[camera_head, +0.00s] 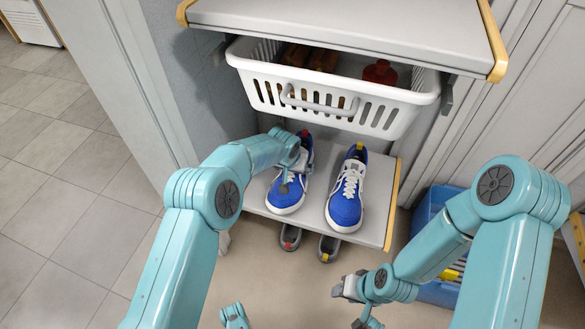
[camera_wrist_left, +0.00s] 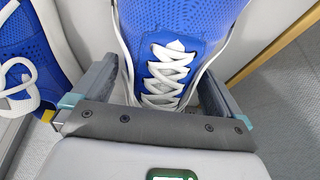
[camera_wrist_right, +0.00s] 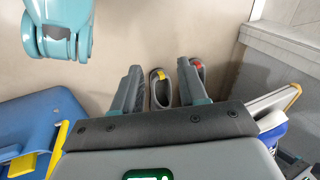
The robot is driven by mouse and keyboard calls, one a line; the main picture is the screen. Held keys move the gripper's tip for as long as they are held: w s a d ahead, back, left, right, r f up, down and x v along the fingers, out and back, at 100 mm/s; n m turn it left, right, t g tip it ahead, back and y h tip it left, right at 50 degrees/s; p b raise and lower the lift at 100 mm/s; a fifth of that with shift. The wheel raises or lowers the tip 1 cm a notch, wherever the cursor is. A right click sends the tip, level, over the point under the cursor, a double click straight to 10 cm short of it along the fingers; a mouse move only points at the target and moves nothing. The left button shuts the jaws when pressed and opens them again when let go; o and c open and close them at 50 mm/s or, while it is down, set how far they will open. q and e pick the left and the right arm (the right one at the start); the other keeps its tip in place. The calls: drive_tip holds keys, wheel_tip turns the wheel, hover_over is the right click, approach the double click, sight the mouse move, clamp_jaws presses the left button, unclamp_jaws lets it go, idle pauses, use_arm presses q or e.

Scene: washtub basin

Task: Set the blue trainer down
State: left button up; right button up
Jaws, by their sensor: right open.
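A blue trainer (camera_head: 288,188) with a red heel tab is at the left of the lower shelf board (camera_head: 372,236), toe toward the front. It seems level with the board, though I cannot see its sole. My left gripper (camera_head: 297,166) has its fingers on both sides of it. A second blue trainer (camera_head: 346,205) with a yellow tab stands just to the right. My right gripper (camera_head: 350,303) is open and empty, low in front; it also shows in the right wrist view (camera_wrist_right: 160,88).
A white basket (camera_head: 335,98) with several items sits above the trainers, under a top board (camera_head: 350,20). Two grey shoes (camera_head: 290,237) (camera_head: 329,248) stand on the floor below. A blue crate (camera_head: 432,205) is at the right. Floor at the left is clear.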

use_arm(q)
drive_tip(key=shift+r, duration=0.25)
drive_tip(key=p+v, duration=0.3)
drive_tip(key=v, duration=0.2)
drive_tip(key=shift+w+r, duration=0.15)
drive_tip(key=shift+r, duration=0.1)
hover_over(275, 197)
drive_tip(key=w+d, duration=0.2)
drive_tip(key=d, duration=0.1)
drive_tip(key=shift+s+a+f, duration=0.2)
drive_tip(key=shift+f, duration=0.15)
drive_tip(key=s, duration=0.1)
drive_tip(key=s+a+b, duration=0.1)
drive_tip(key=s, duration=0.1)
drive_tip(key=s+b, duration=0.1)
drive_tip(key=shift+s+a+f, duration=0.15)
drive_tip(key=shift+s+a, duration=0.2)
drive_tip(key=shift+s, duration=0.05)
drive_tip(key=shift+s+a, duration=0.1)
drive_tip(key=shift+s, duration=0.3)
use_arm(e)
drive_tip(key=shift+s+r, duration=0.25)
drive_tip(key=shift+r, duration=0.1)
